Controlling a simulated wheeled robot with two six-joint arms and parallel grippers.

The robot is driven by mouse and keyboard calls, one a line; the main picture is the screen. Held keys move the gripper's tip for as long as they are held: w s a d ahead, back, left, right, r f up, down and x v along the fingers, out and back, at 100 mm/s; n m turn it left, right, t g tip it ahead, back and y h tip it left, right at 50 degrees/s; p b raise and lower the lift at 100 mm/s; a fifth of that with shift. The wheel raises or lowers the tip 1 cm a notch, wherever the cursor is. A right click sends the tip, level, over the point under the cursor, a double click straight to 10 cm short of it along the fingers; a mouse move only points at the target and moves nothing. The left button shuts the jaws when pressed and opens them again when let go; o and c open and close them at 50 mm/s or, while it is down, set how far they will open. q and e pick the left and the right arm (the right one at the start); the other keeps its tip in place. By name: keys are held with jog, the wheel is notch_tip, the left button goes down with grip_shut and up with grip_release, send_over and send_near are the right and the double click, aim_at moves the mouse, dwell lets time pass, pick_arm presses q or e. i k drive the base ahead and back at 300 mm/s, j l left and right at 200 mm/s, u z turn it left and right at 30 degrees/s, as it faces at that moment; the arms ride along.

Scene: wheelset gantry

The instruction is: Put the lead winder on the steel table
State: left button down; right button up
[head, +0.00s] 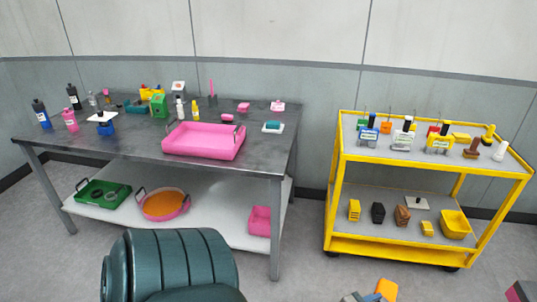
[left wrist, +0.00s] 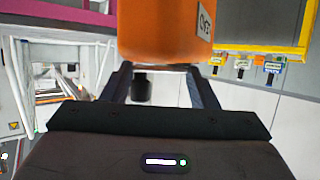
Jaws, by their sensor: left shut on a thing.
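The orange lead winder (left wrist: 165,30) fills the top middle of the left wrist view and carries a white label with dark print. Its orange body also shows at the bottom edge of the head view (head: 386,290). My left gripper (left wrist: 162,75) is shut on it; in the head view only part of the gripper shows beside it. The winder is in front of the yellow cart, apart from the table. The steel table (head: 264,160) stands at the left with a dark grey top. My right gripper is not in view.
A pink tray (head: 204,154) sits at the table's front; bottles and small items crowd the back and left. Bare top shows at the front left and right edge. A yellow cart (head: 430,173) stands right. A teal ribbed chair back (head: 170,265) stands before the table.

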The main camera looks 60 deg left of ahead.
aim_at(140, 139)
jog(key=j+u, duration=0.65)
jog(key=u, duration=0.2)
jog(key=j+u, duration=0.4)
jog(key=i+j+u, duration=0.1)
jog(key=j+u, duration=0.15)
jog(key=u, duration=0.15)
